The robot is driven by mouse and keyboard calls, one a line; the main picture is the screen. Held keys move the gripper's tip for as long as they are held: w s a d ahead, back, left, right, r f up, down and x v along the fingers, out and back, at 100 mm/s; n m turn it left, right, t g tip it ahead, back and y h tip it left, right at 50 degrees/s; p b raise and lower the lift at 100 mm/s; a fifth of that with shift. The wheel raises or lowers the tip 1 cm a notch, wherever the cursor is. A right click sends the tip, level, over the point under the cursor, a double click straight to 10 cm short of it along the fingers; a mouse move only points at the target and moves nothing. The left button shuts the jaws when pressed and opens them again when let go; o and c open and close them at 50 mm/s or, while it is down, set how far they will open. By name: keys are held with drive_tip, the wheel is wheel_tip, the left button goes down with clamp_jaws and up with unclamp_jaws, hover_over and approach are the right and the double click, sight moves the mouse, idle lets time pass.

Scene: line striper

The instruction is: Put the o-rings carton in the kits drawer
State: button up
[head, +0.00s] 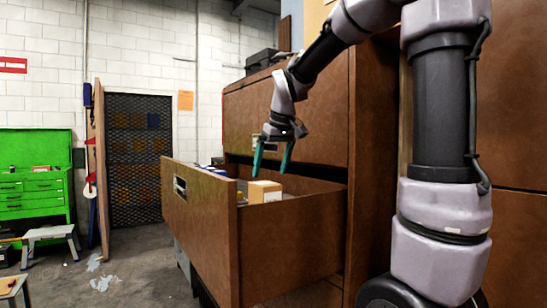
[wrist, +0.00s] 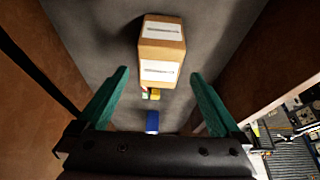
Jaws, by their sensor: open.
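A tan carton with white labels (head: 264,191) stands inside the pulled-out brown drawer (head: 297,237), near its front side. In the wrist view the carton (wrist: 161,48) is beyond the fingertips, its label print too small to read. My gripper (head: 271,172) has green fingers spread apart, above the drawer and just over the carton. It is empty, and the carton is not between the fingers (wrist: 160,86). I cannot read any drawer label.
Blue and yellow-green items (wrist: 152,122) lie in the drawer closer to my gripper. The brown cabinet (head: 308,120) rises behind the drawer. A green tool chest (head: 35,185) and a grey step stool (head: 49,236) stand at the left. Open floor lies left of the drawer.

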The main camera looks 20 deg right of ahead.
drive_tip(key=s+d+m+t, duration=0.1)
drive_tip(key=s+m, duration=0.3)
drive_tip(key=s, duration=0.6)
drive_tip(key=s+d+f+m+t, duration=0.1)
drive_tip(key=s+d+m, duration=0.2)
drive_tip(key=s, duration=0.7)
drive_tip(key=shift+d+f+m+t+y, duration=0.3)
drive_tip(key=shift+d+m+t, duration=0.1)
drive_tip(key=shift+d, duration=0.1)
idle(0.9)
